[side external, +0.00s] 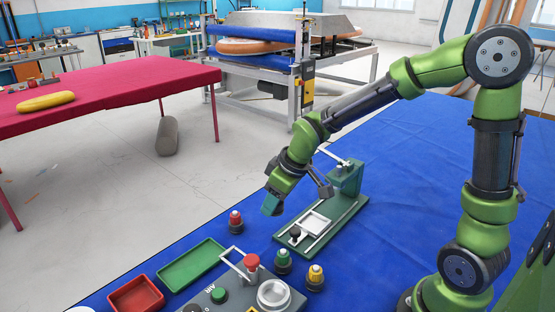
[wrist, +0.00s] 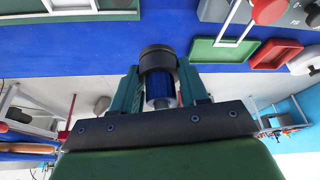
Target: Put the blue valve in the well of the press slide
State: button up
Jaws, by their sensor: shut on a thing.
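My gripper (wrist: 160,85) is shut on the blue valve (wrist: 161,92), which shows a blue ribbed body and a wide black end between the two teal fingers in the wrist view. In the side view my gripper (side external: 271,205) hangs in the air left of the green press (side external: 345,178), and its fingers hide the valve. The press slide (side external: 312,225) is a pale frame on the press base, pulled out to the front, with a black knob. Its well looks empty. Part of the slide (wrist: 72,6) shows at the wrist view's top left.
A red valve (side external: 235,221), a green valve (side external: 283,261) and a yellow valve (side external: 316,277) stand on the blue table (side external: 400,170). A green tray (side external: 192,262), a red tray (side external: 136,296) and a grey control box (side external: 235,292) with buttons lie at the front. The table right of the press is clear.

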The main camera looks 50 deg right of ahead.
jog(key=s+d+r+m+h, duration=0.1)
jog(key=s+d+r+m, duration=0.2)
jog(key=r, duration=0.2)
jog(key=s+a+f+n+g, duration=0.3)
jog(key=s+a+f+n, duration=0.1)
jog(key=n, duration=0.7)
jog(key=s+a+f+n+g, duration=0.3)
jog(key=s+n, duration=0.3)
jog(key=n, duration=0.5)
jog(key=s+a+f+n+g, duration=0.3)
jog(key=s+a+f+n, duration=0.1)
jog(key=n, duration=0.8)
jog(key=shift+s+a+f+y, duration=0.2)
jog(key=shift+s+f, duration=0.2)
jog(key=shift+f, duration=0.15)
jog(key=shift+s+a+f+y, duration=0.2)
jog(key=shift+s+f, duration=0.2)
jog(key=shift+f, duration=2.2)
